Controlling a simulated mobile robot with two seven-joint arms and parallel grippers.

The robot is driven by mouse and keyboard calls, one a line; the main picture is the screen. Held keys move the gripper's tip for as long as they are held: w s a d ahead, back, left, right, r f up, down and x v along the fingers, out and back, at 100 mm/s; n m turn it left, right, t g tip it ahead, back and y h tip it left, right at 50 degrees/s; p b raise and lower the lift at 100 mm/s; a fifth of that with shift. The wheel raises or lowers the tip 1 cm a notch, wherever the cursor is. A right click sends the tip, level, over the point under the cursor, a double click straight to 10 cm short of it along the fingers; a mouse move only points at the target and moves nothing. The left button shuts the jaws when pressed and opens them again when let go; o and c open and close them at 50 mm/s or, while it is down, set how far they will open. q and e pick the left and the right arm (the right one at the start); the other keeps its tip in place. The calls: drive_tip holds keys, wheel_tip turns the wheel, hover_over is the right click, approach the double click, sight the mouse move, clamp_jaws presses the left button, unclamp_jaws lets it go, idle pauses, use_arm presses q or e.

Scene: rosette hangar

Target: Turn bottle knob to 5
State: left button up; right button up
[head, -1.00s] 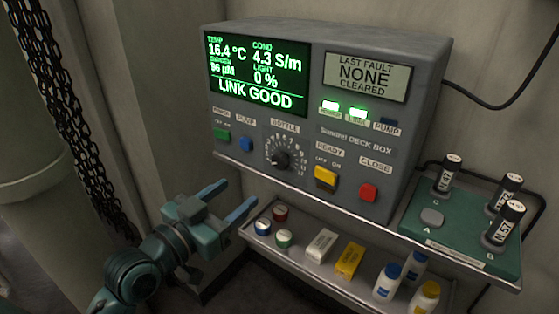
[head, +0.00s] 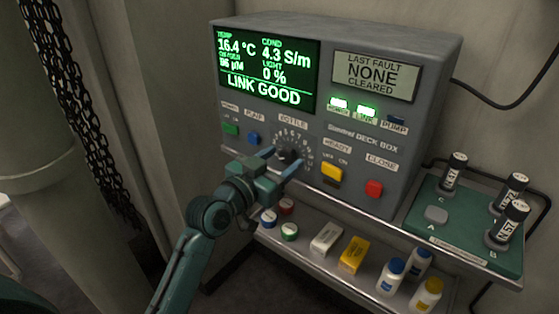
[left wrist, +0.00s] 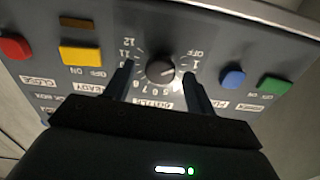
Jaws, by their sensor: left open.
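The bottle knob (head: 288,155) is a round dark knob inside a numbered dial on the grey deck box (head: 390,150). In the left wrist view the knob (left wrist: 160,71) shows upside down, with OFF and 1 at its upper right and 11 and 12 at its upper left. A pale mark on it seems to point toward the OFF and 1 side, but the exact number is unclear. My left gripper (head: 281,161) is open at the dial. In the left wrist view its fingers (left wrist: 160,74) stand on either side of the knob, with gaps visible. My right gripper is not in view.
A blue button (head: 253,138) and a green switch (head: 231,129) are left of the dial; a yellow switch (head: 331,173) and a red button (head: 374,188) are right. A shelf (head: 330,268) below holds bottles and boxes. A green tray (head: 450,240) with black cylinders is at right.

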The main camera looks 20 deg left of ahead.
use_arm(q)
drive_tip(key=shift+c, duration=0.2)
drive_tip(key=c, duration=1)
drive_tip(key=shift+o, duration=0.2)
